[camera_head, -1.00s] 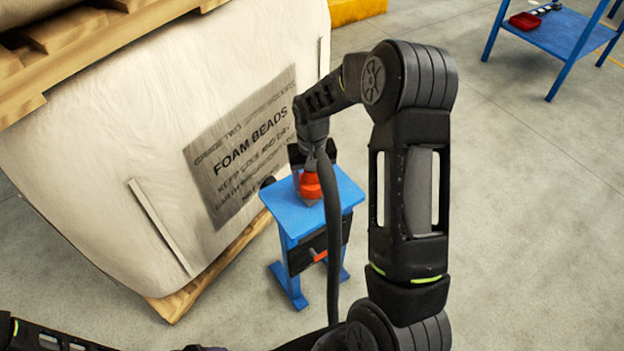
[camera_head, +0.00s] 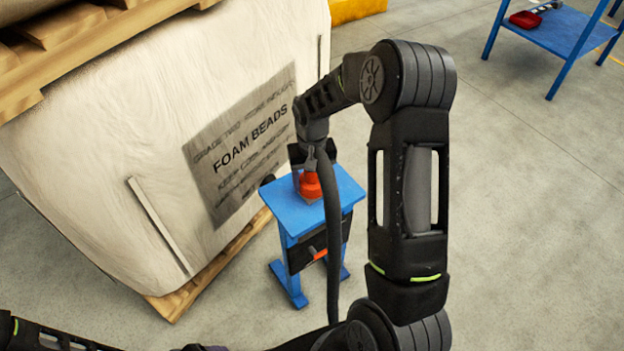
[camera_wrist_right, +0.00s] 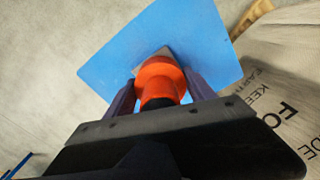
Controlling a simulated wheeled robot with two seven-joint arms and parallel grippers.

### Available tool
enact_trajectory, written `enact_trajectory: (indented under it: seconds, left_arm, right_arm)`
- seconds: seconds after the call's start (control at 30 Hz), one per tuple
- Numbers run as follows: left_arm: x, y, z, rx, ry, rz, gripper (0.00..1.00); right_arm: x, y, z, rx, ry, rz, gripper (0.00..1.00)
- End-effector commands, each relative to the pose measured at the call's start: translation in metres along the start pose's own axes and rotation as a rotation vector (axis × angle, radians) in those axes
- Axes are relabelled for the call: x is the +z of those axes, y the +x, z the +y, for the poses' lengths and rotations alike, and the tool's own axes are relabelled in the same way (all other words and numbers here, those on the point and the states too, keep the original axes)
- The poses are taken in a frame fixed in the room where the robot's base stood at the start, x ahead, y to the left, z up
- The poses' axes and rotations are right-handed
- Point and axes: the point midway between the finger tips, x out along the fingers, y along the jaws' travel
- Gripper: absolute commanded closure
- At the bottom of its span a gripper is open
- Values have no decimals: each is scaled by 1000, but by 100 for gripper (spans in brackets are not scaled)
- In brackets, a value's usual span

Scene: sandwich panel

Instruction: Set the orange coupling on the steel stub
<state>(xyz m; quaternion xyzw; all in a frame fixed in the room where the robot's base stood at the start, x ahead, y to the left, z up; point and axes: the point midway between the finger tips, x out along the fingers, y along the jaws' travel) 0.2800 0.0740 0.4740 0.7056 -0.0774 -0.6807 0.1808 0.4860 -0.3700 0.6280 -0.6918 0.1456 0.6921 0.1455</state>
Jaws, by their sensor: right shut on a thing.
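The orange coupling (camera_head: 310,185) is over the top of a small blue stand (camera_head: 343,183). My right gripper (camera_wrist_right: 160,95) is shut on the coupling (camera_wrist_right: 160,78), with one dark finger on each side of it in the right wrist view. A grey metal piece, likely the steel stub (camera_wrist_right: 165,52), shows just beyond the coupling on the blue top (camera_wrist_right: 205,45). The coupling hides most of it, so I cannot tell whether the coupling is around it or above it. Part of my left arm shows at the lower left of the head view; its gripper is not visible.
A large white sack (camera_head: 90,150) labelled FOAM BEADS stands on a wooden pallet (camera_head: 215,270) close to the stand's left. A blue table (camera_head: 560,32) with a red item (camera_head: 525,19) is at the far upper right. The floor right of my right arm is clear.

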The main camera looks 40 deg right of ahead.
Motion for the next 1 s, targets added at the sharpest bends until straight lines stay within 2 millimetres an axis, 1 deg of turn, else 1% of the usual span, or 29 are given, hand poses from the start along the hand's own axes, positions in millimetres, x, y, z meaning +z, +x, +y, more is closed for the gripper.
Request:
enact_trajectory:
  seconds: [0.17, 0.2, 0.47, 0.77, 0.87, 1.0]
  left_arm:
    - [0, 2, -1, 0, 0, 0, 28]
    - [0, 2, -1, 0, 0, 0, 28]
    - [0, 2, -1, 0, 0, 0, 28]
    - [0, 1, 0, 0, 0, 0, 28]
    - [0, 1, 0, 0, 0, 0, 28]
    - [0, -1, 0, 0, 0, 0, 28]
  right_arm:
    - [0, 3, 0, 0, 0, 1, 84]
    - [0, 2, 0, 0, 0, 1, 34]
    - [0, 2, 0, 0, 0, 0, 12]
    - [0, 1, 0, 0, 0, 0, 11]
    - [-1, -5, 0, 0, 0, 2, 11]
    - [-1, -24, 0, -1, 0, 5, 11]
